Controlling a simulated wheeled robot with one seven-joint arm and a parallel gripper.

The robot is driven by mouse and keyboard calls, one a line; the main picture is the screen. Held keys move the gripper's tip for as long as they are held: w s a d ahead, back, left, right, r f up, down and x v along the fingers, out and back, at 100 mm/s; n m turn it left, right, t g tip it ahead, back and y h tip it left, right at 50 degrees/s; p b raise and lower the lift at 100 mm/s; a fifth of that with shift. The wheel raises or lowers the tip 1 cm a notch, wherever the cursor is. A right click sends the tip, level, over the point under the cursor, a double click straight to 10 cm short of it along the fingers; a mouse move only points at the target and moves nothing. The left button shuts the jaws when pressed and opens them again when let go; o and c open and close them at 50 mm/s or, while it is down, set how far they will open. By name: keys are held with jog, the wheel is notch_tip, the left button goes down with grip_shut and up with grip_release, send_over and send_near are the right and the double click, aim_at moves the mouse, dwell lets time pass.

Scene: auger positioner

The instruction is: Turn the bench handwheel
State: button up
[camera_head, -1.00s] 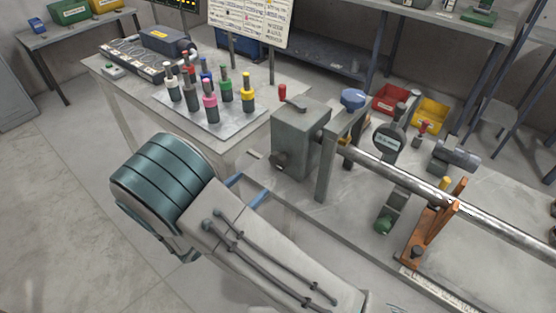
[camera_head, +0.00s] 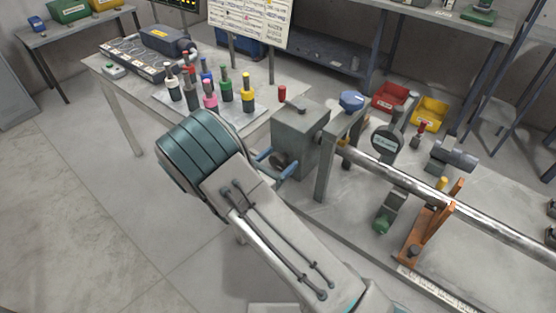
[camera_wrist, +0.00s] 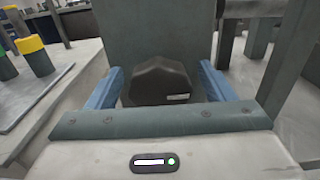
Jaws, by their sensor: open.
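The grey gearbox-like block (camera_head: 301,140) stands on the bench, with a dark faceted handwheel (camera_head: 278,160) on its near side. In the wrist view the handwheel (camera_wrist: 158,82) is large and sits between the two blue fingers. My gripper (camera_head: 275,164) is open, with one finger to each side of the handwheel. In the wrist view my gripper (camera_wrist: 160,74) shows a gap on the right of the handwheel and a small one on the left. Whether either finger touches it cannot be told. The lower part of the handwheel is hidden by my gripper's body.
A grey upright (camera_head: 327,170) with a blue knob (camera_head: 352,101) stands just right of the block. A long metal shaft (camera_head: 410,182), a dial gauge (camera_head: 385,140) and an orange bracket (camera_head: 431,222) lie farther right. A table with coloured-topped tools (camera_head: 227,90) is at left.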

jog(key=shift+c, duration=0.4)
jog(key=c, duration=0.9)
jog(key=shift+f+m+b, duration=0.15)
jog(key=shift+m+b, duration=0.25)
jog(key=shift+b, duration=0.15)
jog(key=shift+f+m+b, duration=0.15)
jog(key=shift+m+b, duration=0.85)
jog(key=shift+b, duration=0.2)
jog(key=m+b, duration=0.4)
jog(key=b, duration=0.1)
jog(key=shift+s+d+f+b, duration=0.1)
jog(key=shift+d+f+b, duration=0.05)
jog(key=shift+b, duration=0.2)
jog(key=m+b, duration=0.3)
jog(key=b, duration=0.1)
jog(key=shift+r+m+b, duration=0.2)
jog(key=shift+m+b, duration=0.8)
jog(key=shift+b, duration=0.05)
